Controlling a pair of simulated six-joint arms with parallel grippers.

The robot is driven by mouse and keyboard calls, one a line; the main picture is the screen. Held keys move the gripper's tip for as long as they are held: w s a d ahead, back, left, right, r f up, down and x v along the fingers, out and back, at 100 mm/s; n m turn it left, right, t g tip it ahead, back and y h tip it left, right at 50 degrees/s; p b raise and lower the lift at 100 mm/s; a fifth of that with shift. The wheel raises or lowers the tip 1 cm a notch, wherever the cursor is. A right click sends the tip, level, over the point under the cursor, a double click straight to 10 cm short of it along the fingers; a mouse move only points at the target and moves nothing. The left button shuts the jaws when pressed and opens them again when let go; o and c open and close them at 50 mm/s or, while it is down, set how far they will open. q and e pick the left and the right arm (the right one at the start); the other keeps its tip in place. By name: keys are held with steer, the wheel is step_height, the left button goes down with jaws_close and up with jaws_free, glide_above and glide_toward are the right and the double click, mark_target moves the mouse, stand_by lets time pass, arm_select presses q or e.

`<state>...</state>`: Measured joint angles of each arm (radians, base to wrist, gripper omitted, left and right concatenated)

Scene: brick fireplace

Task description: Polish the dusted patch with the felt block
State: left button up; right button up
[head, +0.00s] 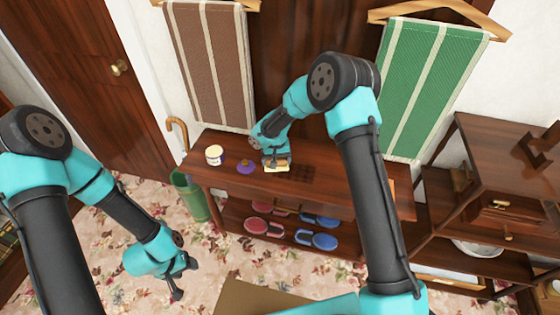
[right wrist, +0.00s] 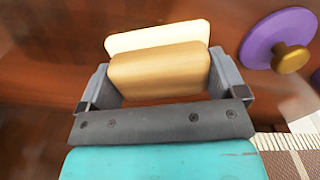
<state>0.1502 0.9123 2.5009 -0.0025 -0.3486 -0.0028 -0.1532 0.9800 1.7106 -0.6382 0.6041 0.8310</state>
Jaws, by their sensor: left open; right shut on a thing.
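The felt block (head: 277,168) has a tan wooden body and a cream felt layer. My right gripper (head: 275,158) is shut on it, low at the top of the dark wooden bench (head: 345,193). In the right wrist view the block (right wrist: 160,70) sits between both fingers, felt side away from the palm. I cannot tell whether the felt touches the wood. A darker, faintly gridded patch (head: 300,174) lies on the bench just right of the block; it may be the dusted patch. My left gripper (head: 182,285) is open and empty over the carpet, left of the bench.
A white tin (head: 214,154) and a purple disc with a brass knob (head: 245,167) stand left of the block. Slippers (head: 316,240) lie on the shelf below. A green stand (head: 190,196) is at the bench's left. Towels (head: 427,85) hang behind.

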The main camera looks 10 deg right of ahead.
steer(key=shift+w+a, duration=0.25)
steer(key=shift+a, duration=0.15)
steer(key=shift+r, duration=4.05)
